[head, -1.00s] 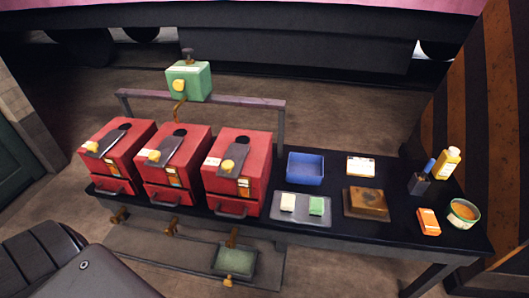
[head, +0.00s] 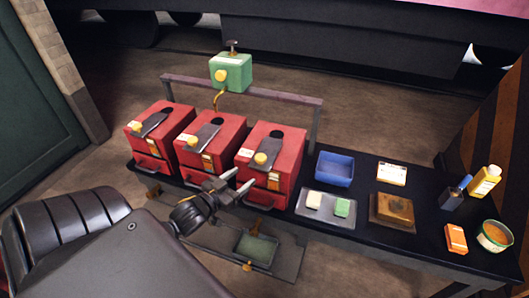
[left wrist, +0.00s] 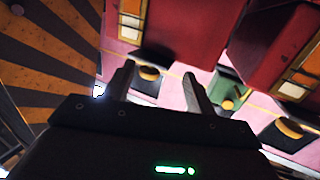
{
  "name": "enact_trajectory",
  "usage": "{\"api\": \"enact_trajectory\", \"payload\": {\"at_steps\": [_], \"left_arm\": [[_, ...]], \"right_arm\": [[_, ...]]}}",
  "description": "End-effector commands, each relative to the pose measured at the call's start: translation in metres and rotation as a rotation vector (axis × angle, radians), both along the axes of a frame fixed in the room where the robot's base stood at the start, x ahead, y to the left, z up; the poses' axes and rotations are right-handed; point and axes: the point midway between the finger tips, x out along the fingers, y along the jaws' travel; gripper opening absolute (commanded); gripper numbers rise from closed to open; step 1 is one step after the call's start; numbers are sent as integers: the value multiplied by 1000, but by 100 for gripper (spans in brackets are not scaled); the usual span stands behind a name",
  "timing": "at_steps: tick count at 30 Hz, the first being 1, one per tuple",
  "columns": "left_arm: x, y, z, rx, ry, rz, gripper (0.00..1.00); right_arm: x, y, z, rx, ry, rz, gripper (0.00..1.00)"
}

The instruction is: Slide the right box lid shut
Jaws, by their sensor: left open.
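The right box (head: 285,180) is red, with a dark sliding lid (head: 268,146) that carries a yellow knob (head: 260,158). A dark round opening (head: 276,135) shows uncovered behind the lid. My left gripper (head: 239,180) is open and empty, in front of the right box at its left side, with its fingertips near the box's front. In the left wrist view, the scene is turned over; the yellow knob (left wrist: 150,72) shows beyond and between the open fingers of the left gripper (left wrist: 160,76), apart from them. My right gripper is out of view.
The middle box (head: 205,160) and left box (head: 150,148) stand close by on the left. A blue bin (head: 335,169) and a grey tray (head: 325,212) with two blocks lie to the right. A rail with a green container (head: 231,73) stands behind.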

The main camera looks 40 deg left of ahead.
Motion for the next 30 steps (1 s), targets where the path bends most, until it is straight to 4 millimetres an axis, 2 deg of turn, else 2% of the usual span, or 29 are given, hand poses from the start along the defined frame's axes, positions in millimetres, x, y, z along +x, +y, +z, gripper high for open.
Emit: {"api": "enact_trajectory", "payload": {"at_steps": [1,3,6,11,14,24,30], "left_arm": [[-1,-4,18,0,-31,-13,56],[-2,-7,32,-1,-57,-24,56],[-3,-9,39,-2,-70,-30,56],[3,-9,39,-3,-71,-29,56],[15,-9,40,-4,-72,-29,56],[77,-13,40,-4,-71,-27,56],[99,-14,38,-3,-69,-28,56]], "right_arm": [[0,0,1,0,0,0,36],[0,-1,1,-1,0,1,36],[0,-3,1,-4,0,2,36],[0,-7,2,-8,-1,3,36],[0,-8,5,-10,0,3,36],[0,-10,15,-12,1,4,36],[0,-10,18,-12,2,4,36]]}}
